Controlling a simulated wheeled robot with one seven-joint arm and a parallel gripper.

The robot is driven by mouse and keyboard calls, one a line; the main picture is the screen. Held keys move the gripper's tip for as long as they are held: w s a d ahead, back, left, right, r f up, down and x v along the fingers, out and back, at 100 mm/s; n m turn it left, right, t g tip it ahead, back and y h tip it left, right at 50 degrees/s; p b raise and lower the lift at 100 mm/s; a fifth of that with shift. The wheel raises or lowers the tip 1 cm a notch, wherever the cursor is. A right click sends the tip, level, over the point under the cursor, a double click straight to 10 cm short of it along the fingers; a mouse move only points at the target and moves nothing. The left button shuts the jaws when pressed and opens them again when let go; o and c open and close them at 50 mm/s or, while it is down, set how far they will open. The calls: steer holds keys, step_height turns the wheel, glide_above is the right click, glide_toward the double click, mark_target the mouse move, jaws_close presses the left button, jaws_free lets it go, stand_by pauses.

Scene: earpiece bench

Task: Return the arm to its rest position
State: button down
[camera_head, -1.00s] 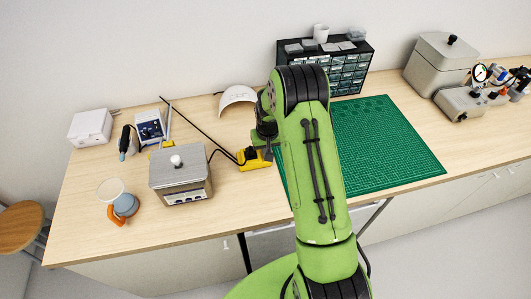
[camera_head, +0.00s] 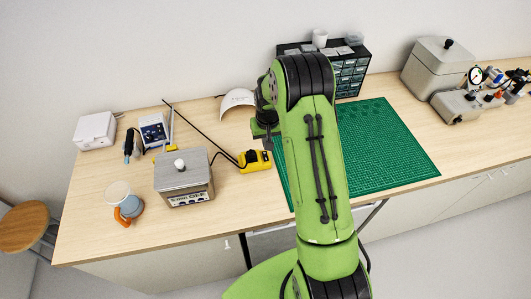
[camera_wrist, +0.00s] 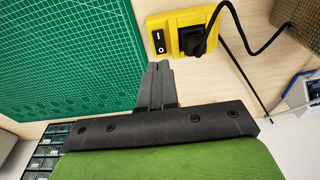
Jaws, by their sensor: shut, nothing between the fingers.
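My green arm rises in the middle of the head view, and my gripper (camera_head: 270,146) hangs to its left, partly hidden by the arm. In the wrist view my gripper (camera_wrist: 158,70) has its two dark fingers together with nothing between them. The fingers are above the bench, near the edge of the green cutting mat (camera_wrist: 60,60) and a yellow switch box (camera_wrist: 175,32). In the head view the switch box (camera_head: 257,161) lies just left of the gripper. The mat (camera_head: 390,150) spreads to the right, partly hidden behind the arm.
A drawer cabinet (camera_head: 352,72) stands at the back. A large grey box (camera_head: 435,65) is at the right. The bench front is mostly clear.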

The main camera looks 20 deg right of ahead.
steer(key=shift+f, duration=0.1)
steer(key=s+a+r+n+t+b, duration=0.1)
steer(key=s+a+r+b, duration=0.15)
steer(key=s+r, duration=0.5)
steer(key=s+a+r+t+b, duration=0.1)
steer(key=s+a+r, duration=0.3)
steer(key=r, duration=0.6)
steer(key=s+a+r+t+b, duration=0.1)
steer(key=s, duration=0.8)
steer(key=s+a+r+n+b, duration=0.1)
steer(key=s+a, duration=0.1)
steer(key=s, duration=0.7)
steer(key=shift+t, duration=0.4)
steer(key=shift+s+a+r, duration=0.1)
